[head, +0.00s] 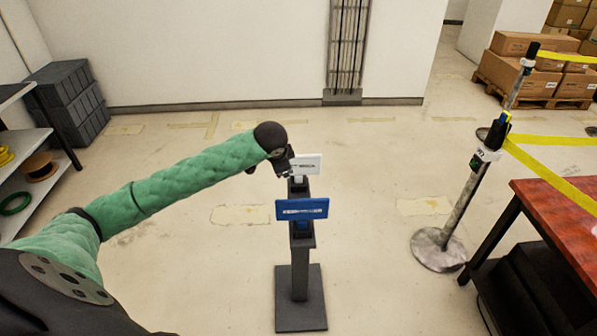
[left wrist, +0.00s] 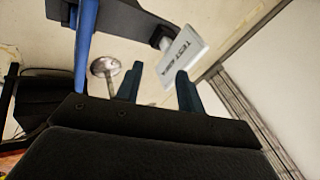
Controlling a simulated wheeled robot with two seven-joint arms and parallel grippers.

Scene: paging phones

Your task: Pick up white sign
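The white sign (head: 308,163) is upright at the back of a dark grey stand (head: 300,270). It also shows in the left wrist view (left wrist: 178,62), with lettering that seems to read "TEST AREA". My left gripper (head: 289,170) is beside the white sign's left end in the head view and covers part of it. In the left wrist view its two fingers (left wrist: 158,80) are apart with nothing held between them, and the sign is just beyond the fingertips. My right gripper is not in view.
A blue sign (head: 302,209) stands on the same stand in front of the white one; it shows edge-on in the left wrist view (left wrist: 86,45). A barrier post (head: 462,205) with yellow tape and a red table (head: 562,220) are right. A shelf (head: 38,170) is left.

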